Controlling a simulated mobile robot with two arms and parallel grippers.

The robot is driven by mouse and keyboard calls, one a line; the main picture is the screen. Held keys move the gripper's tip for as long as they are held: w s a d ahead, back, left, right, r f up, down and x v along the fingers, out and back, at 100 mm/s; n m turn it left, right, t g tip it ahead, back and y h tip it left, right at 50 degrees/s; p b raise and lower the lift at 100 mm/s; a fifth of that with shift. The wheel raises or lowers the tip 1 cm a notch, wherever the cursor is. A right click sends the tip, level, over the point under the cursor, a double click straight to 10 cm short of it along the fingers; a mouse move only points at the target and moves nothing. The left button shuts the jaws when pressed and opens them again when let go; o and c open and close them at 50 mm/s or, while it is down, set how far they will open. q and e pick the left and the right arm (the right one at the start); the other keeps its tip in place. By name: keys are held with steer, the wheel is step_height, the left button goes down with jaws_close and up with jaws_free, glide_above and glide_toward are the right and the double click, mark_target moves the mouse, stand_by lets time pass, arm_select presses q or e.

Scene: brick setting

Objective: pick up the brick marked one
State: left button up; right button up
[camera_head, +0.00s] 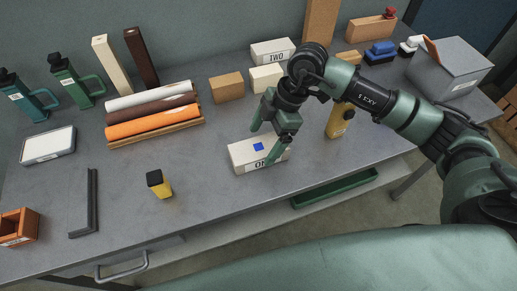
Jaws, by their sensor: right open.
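The white brick marked "ONE" (241,157) lies on the grey table near its front edge, with a blue square on its top. Its lettering is partly hidden by a finger of my right gripper. My right gripper (261,147) is open over this brick, one finger toward its far side and one in front of its near side. I cannot tell whether the fingers touch it. A second white brick marked "TWO" (273,52) lies farther back. My left gripper is not in view.
A yellow bottle (338,121) stands to the right, partly behind my arm. Coloured rolls (152,122) lie left. A green tray (335,188) is below the front edge.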

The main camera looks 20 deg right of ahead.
mark_target(260, 146)
steer(key=shift+x, duration=2)
steer(key=c, duration=1.9)
steer(key=shift+r, duration=0.1)
